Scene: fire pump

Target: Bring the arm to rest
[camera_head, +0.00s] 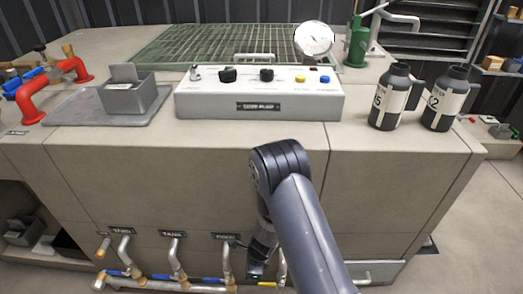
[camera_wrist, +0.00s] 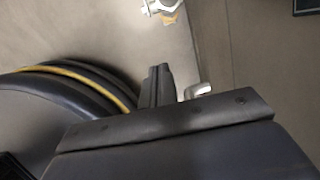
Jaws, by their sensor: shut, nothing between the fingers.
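My arm reaches down in front of the console's front face in the head view, bent at a dark joint. My gripper (camera_head: 257,272) points downward beside the row of valve pipes, low at the front, partly hidden by my arm. In the wrist view the fingers (camera_wrist: 160,84) are together and hold nothing. Whether the gripper touches the pipework (camera_head: 180,284) cannot be told.
On the counter stand a control box (camera_head: 258,95) with knobs, a grey bin (camera_head: 133,95) on a tray, and two dark bottles (camera_head: 390,98) (camera_head: 445,99). A red pipe (camera_head: 48,86) is at the left, a green pump (camera_head: 357,43) at the back. Open floor lies right.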

